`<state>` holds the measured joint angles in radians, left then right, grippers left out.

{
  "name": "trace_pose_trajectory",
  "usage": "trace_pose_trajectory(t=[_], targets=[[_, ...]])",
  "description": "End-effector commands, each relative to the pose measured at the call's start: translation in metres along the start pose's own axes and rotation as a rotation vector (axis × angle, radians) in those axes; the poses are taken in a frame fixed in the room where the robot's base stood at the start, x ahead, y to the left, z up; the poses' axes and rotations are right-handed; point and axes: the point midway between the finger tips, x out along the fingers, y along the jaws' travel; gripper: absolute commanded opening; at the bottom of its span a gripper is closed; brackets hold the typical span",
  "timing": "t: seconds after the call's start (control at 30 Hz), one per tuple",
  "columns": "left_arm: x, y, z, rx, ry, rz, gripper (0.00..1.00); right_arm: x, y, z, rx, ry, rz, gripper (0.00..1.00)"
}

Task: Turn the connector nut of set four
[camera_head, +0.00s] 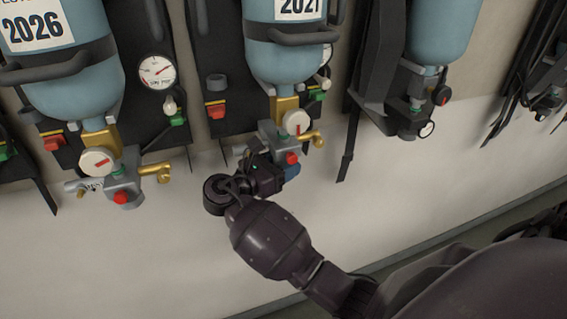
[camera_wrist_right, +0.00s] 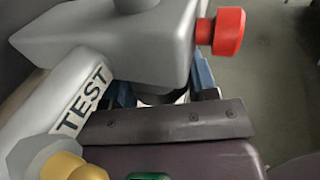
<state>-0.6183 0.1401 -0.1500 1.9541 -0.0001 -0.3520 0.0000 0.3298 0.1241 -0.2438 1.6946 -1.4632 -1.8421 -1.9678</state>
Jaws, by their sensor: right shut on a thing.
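Several breathing sets hang on the wall, and I cannot read a set number on any. My right gripper (camera_head: 272,168) is at the lower valve block (camera_head: 292,147) of the blue cylinder (camera_head: 286,58) marked 2021. In the wrist view, its jaws (camera_wrist_right: 163,97) are shut around a small rounded part under the grey block (camera_wrist_right: 115,45), apparently the connector nut, mostly hidden. A red knob (camera_wrist_right: 229,32) sticks out of the block, with a grey tube (camera_wrist_right: 85,92) marked TEST beside it. My left gripper is not in view.
To the left hangs a cylinder (camera_head: 75,92) marked 2026 with a gauge (camera_head: 157,72) and a valve block (camera_head: 122,185). To the right hangs another cylinder (camera_head: 440,35) with black straps (camera_head: 362,100). The white wall (camera_head: 130,260) below is clear.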

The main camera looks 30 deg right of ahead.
Motion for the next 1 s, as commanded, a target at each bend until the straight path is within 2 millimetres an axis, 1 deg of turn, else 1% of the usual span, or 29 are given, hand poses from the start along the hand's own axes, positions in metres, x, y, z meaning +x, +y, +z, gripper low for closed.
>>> trace_pose_trajectory(t=[0.2,0.4,0.67,1.0], targets=[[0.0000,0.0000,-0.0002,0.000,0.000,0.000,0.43,-0.0007,0.0012,0.0001,-0.001,0.002,-0.159,0.30],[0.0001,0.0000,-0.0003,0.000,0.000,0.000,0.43,-0.0002,0.0011,0.0003,0.000,0.001,-0.258,0.30],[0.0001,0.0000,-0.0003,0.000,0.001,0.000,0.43,0.0001,0.0007,0.0001,0.001,0.000,-0.318,0.30],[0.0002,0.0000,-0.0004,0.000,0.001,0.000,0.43,0.0006,0.0005,0.0005,0.003,-0.001,-0.326,0.30]])
